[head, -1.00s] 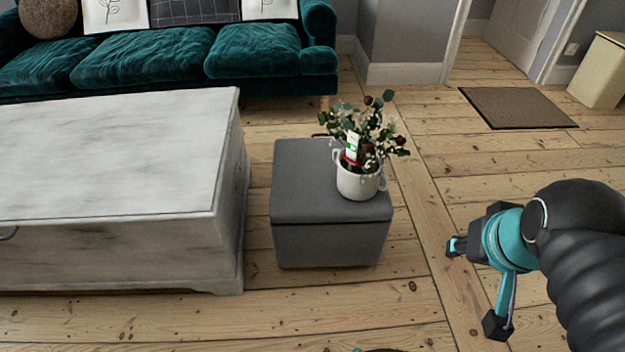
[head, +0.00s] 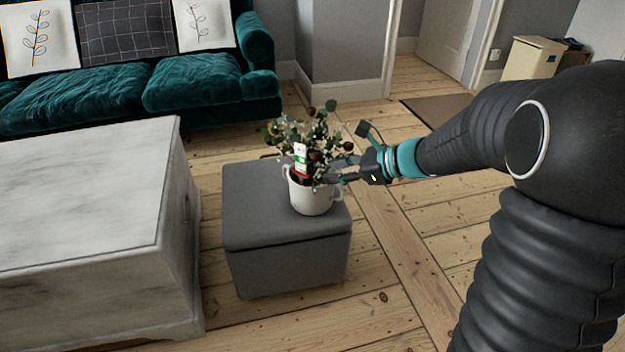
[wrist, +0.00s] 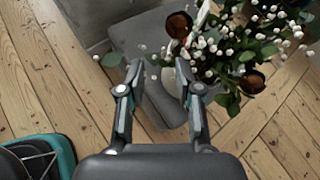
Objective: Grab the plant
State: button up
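The plant (head: 310,140) has green leaves, brown heads and a white tag, and sits in a white pot (head: 314,197) on a grey ottoman (head: 285,230). In the wrist view its leaves and small white buds (wrist: 235,45) fill the upper right. My gripper (head: 341,172) is at the right side of the plant, near the pot's rim. In the wrist view my gripper (wrist: 160,78) has its two fingers apart, with part of the plant beyond and to the right of them. Foliage hides part of the pot there. I cannot tell whether a finger touches the plant.
A pale chest (head: 90,200) stands left of the ottoman (wrist: 150,40). A teal sofa (head: 150,85) is behind. A brown mat (head: 435,108) and a beige bin (head: 532,58) are at the back right. Bare floorboards (head: 400,250) lie right of the ottoman.

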aim_at(296, 164)
jog(key=w+a+f+m, duration=0.1)
jog(key=w+a+f, duration=0.1)
jog(key=w+a, duration=0.1)
jog(key=w+a+f+m+t+b, duration=0.1)
jog(key=w+a+f, duration=0.2)
jog(key=w, duration=0.1)
jog(key=w+a+f+m+b, duration=0.1)
jog(key=w+a+f, duration=0.1)
jog(key=w+a, duration=0.2)
jog(key=shift+w+f+t, duration=0.15)
jog(key=shift+f+t, duration=0.05)
jog(key=shift+t, duration=0.1)
grip_shut()
jog(key=shift+r+y, duration=0.2)
jog(key=shift+y, duration=0.1)
